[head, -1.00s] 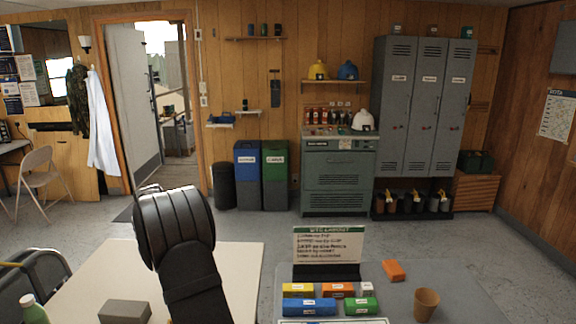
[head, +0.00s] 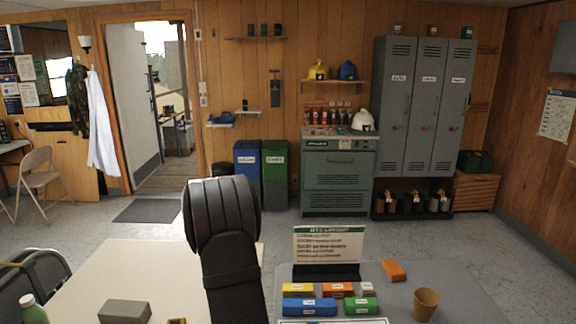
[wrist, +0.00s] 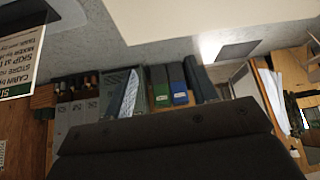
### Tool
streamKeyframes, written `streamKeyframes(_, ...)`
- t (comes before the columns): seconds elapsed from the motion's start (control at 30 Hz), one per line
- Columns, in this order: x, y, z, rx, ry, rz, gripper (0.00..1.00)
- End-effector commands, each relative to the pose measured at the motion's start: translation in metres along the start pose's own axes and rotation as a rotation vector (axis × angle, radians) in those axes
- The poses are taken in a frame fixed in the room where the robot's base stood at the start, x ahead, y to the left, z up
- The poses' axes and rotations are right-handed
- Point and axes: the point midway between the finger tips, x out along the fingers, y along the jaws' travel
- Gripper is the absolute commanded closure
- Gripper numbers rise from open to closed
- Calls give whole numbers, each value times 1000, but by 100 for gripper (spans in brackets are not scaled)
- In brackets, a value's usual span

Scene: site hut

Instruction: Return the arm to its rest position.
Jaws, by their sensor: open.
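My arm, black and ribbed, rises from the bottom of the head view, left of centre, above the cream table. My gripper (wrist: 175,145) shows in the wrist view only as a broad dark body across the bottom. It is open, and I see nothing held in it. Its fingertips are not clearly visible, and in the head view it is hidden behind my arm. The wrist view looks across the room upside down, away from the tabletop.
Open floor lies beyond.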

Motion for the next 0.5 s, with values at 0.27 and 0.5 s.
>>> streamKeyframes(0.27,0,22,-1,37,0,22,47)
streamKeyframes(0.5,0,23,-1,39,0,24,47)
